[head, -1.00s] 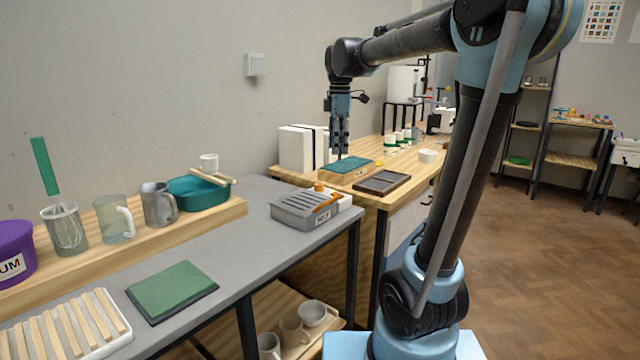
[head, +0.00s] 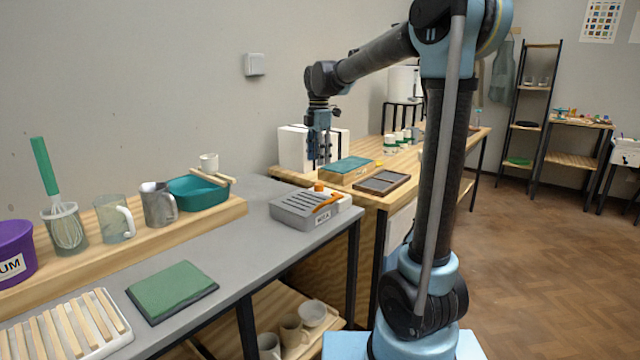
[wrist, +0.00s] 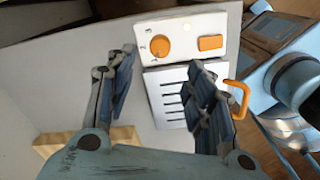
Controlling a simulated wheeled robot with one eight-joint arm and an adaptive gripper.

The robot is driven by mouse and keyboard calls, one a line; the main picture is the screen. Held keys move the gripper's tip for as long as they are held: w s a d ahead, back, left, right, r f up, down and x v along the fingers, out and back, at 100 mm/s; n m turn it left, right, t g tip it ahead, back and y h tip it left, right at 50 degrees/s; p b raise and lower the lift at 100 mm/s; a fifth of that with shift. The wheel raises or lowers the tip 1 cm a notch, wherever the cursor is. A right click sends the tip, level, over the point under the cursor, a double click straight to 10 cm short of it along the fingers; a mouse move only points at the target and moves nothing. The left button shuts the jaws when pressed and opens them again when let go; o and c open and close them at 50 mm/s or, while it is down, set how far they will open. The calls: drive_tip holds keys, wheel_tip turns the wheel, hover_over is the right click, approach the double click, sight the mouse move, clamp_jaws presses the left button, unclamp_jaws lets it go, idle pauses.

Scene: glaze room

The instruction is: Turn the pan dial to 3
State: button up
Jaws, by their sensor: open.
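The pan unit (head: 296,210) is a grey slotted box with an orange handle and a label on its front, on the grey table's far end. Its white panel shows in the wrist view (wrist: 184,60). The round orange dial (wrist: 160,48) sits on that panel with small numerals around its left side; a "2" is legible, but I cannot tell the setting surely. In the head view the dial (head: 319,187) is a small orange spot. My gripper (wrist: 160,72) is open and empty, its fingers either side of the dial in the picture. In the head view my gripper (head: 320,161) is above the unit, apart from it.
An orange rectangular button (wrist: 210,42) sits beside the dial, and the orange handle (wrist: 238,100) sticks out beside the slots. A wooden table (head: 400,187) behind holds a dark tray (head: 381,182) and a white box (head: 296,146). A green pad (head: 172,290) lies nearer.

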sight(319, 184)
wheel_tip(319, 184, down, 10)
drive_tip(key=shift+r, duration=0.25)
idle(0.3)
drive_tip(key=c, duration=1.1)
drive_tip(key=shift+o, duration=0.2)
drive_tip(key=shift+d, duration=0.2)
drive_tip(key=shift+a, duration=0.15)
